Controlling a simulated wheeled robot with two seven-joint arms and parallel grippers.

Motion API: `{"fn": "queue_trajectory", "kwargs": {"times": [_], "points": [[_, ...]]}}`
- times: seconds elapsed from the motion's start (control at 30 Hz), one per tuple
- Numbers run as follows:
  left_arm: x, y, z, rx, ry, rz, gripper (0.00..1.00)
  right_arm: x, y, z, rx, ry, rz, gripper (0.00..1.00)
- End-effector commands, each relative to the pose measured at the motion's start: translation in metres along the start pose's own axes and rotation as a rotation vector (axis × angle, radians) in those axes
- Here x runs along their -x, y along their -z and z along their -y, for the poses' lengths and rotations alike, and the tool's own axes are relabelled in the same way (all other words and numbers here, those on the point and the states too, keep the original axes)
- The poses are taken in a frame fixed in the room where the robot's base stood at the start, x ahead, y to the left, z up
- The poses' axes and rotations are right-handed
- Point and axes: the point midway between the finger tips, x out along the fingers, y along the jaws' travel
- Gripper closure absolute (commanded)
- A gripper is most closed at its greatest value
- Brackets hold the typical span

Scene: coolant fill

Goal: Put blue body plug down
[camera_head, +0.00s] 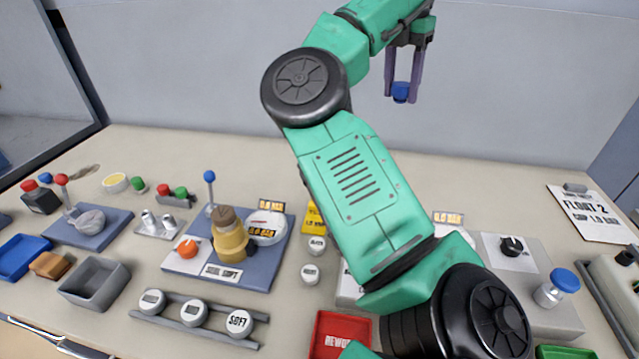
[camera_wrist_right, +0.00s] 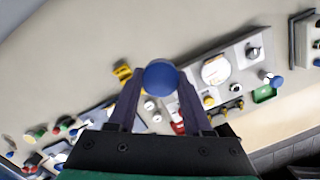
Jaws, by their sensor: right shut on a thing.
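The blue body plug (camera_head: 400,92) is held between the fingers of my right gripper (camera_head: 402,88), high above the back of the bench. In the right wrist view the plug (camera_wrist_right: 160,77) shows as a round blue top between the two fingertips. My right gripper (camera_wrist_right: 162,92) is shut on it and nothing touches the plug from below. My left gripper is in neither view. My right arm hides part of the middle of the bench in the head view.
The bench (camera_head: 487,198) holds a blue fixture plate (camera_head: 188,262), a red tray (camera_head: 330,343), a grey bin (camera_head: 110,284), a blue bin (camera_head: 20,262) and a blue-capped jar (camera_head: 560,284) at the right. A placard (camera_head: 590,212) lies at the back right. The back strip of the bench is mostly clear.

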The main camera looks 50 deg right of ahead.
Motion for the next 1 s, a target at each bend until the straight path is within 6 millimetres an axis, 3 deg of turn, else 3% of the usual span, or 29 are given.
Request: {"fn": "queue_trajectory", "kwargs": {"times": [0.03, 0.13, 0.2, 0.33, 0.53, 0.7, 1.0], "points": [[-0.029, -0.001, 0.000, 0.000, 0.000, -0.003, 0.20, -0.025, 0.018, -0.032, 0.068, -0.008, 0.004, 0.86], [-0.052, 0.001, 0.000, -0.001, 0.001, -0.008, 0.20, -0.041, 0.054, -0.088, 0.182, -0.026, 0.010, 0.86], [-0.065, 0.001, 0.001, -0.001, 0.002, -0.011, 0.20, -0.049, 0.081, -0.119, 0.249, -0.037, 0.013, 0.86], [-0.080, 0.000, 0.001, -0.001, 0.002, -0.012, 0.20, -0.057, 0.122, -0.156, 0.339, -0.053, 0.016, 0.86], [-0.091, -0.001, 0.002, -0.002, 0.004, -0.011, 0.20, -0.071, 0.147, -0.174, 0.383, -0.058, 0.015, 0.86], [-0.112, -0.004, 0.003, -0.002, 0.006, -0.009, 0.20, -0.116, 0.151, -0.174, 0.379, -0.055, 0.015, 0.86], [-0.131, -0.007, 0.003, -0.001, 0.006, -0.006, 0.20, -0.181, 0.157, -0.174, 0.380, -0.055, 0.016, 0.86]]}}
